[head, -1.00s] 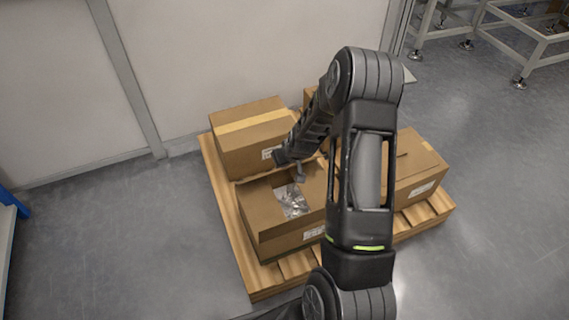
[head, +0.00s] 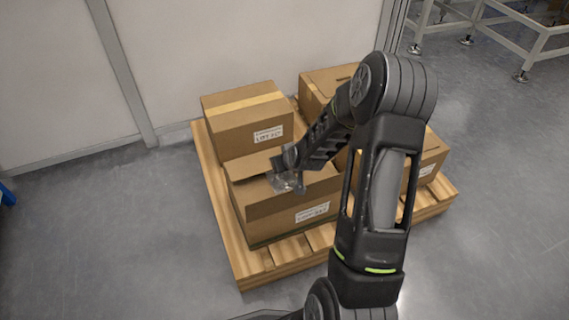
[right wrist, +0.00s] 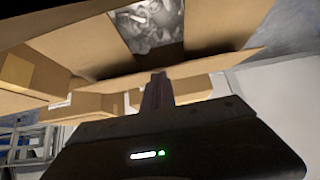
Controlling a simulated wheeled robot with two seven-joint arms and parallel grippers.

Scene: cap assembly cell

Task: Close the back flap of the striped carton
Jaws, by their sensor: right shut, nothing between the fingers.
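An open brown carton (head: 270,223) stands at the front left of the pallet, with a clear bag of parts (head: 286,183) inside. My right gripper (head: 285,160) is shut and empty at the back of the opening, by that flap. In the right wrist view its fingers (right wrist: 157,90) point at the long edge of a flap (right wrist: 205,67), with the bag (right wrist: 150,25) beyond; contact cannot be told. My left gripper is not in view.
A closed carton (head: 238,135) with a yellow tape stripe stands behind. Other cartons stand at the back (head: 320,84) and right (head: 432,157), partly hidden by my right arm. All are on a wooden pallet (head: 222,225) near a pale wall (head: 240,40).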

